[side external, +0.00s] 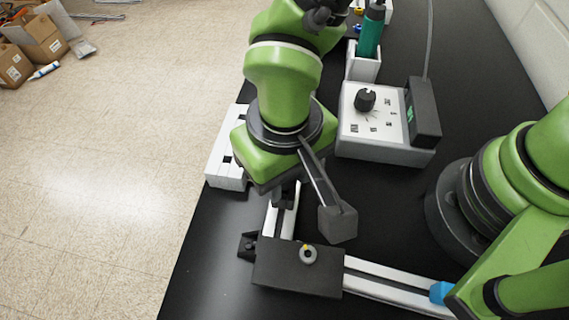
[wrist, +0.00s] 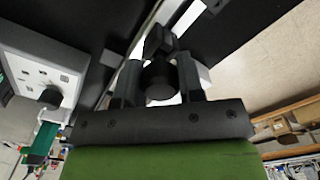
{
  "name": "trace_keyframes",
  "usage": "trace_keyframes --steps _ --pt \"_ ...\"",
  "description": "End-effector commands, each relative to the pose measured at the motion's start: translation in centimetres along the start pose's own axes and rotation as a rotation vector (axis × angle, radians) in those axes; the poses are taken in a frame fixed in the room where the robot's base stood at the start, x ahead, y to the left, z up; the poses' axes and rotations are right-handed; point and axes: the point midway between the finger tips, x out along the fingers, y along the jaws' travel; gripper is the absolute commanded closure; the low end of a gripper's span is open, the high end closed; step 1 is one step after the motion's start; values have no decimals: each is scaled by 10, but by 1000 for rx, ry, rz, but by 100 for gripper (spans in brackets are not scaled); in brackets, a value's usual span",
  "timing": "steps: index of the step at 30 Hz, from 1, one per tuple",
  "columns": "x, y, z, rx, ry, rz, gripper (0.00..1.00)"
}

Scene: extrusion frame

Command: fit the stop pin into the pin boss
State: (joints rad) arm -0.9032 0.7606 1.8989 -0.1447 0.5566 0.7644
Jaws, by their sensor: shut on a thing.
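My gripper (side external: 284,198) hangs over the white rail, pointing down, behind the black corner plate. In the wrist view my gripper (wrist: 160,78) has its two fingers on either side of a black, round-headed part, which I take as the stop pin (wrist: 159,82); it is shut on it. The pin's lower end is hidden, and in the side view I cannot make the pin out clearly. A grey ring with a small yellow mark, seemingly the pin boss (side external: 308,255), sits on the black corner plate (side external: 285,276). The gripper is apart from the ring, behind and left of it.
White extrusion rails (side external: 385,281) meet at the corner plate. A small black block (side external: 247,246) sits at its left. A blue piece (side external: 440,291) is on the right rail. A control box with a dial (side external: 385,115) and a white slotted block (side external: 226,158) stand behind.

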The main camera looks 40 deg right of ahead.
Motion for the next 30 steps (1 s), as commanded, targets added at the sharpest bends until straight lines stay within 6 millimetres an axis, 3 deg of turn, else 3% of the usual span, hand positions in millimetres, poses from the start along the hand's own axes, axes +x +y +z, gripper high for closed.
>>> trace_keyframes --steps 10,11,14,23,30 --pt "1 0 0 0 0 0 88" --pt "1 0 0 0 0 0 58" --pt "1 0 0 0 0 0 35" --pt "0 0 0 0 1 -1 35" --pt "-36 -1 -1 0 5 -6 35"
